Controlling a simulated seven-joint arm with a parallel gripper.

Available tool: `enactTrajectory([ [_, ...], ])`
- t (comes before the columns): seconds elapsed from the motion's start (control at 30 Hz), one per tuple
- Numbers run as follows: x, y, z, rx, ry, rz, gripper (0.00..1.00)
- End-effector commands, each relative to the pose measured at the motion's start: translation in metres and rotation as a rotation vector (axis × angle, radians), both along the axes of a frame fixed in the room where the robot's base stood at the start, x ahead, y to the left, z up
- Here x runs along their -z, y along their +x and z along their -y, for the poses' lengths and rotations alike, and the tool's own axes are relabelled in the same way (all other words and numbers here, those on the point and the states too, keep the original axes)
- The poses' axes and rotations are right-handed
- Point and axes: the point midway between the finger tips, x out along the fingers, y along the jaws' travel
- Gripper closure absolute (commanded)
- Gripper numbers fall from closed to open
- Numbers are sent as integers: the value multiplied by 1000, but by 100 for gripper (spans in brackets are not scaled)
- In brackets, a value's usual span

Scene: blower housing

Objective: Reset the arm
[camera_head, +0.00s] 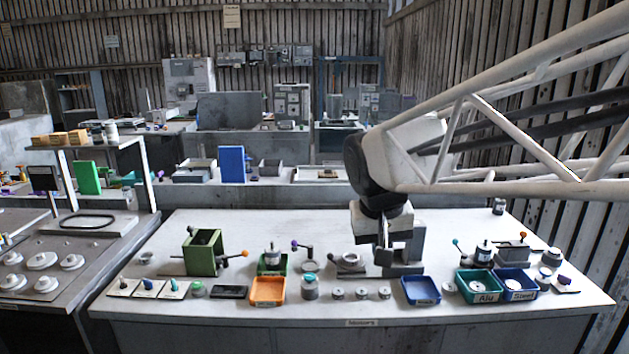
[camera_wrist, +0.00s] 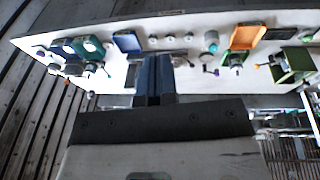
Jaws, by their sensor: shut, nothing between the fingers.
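The arm reaches in from the right side of the head view.
On the table are a green box (camera_head: 203,252), an orange tray (camera_head: 267,291), a blue tray (camera_head: 421,290), a teal tray (camera_head: 477,287) labelled "Alu" and a blue tray labelled "Steel" (camera_head: 516,285). Several small parts line the front. The back left of the table is clear.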

Motion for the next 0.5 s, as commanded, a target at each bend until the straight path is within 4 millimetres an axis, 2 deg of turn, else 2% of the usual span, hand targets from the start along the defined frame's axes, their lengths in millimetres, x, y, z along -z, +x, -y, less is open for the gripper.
enactTrajectory([
  [0.03,4,-14,8,6,6,1,100],
  [0.2,19,-54,28,13,30,6,100],
  [0.5,52,-124,55,28,69,19,100],
])
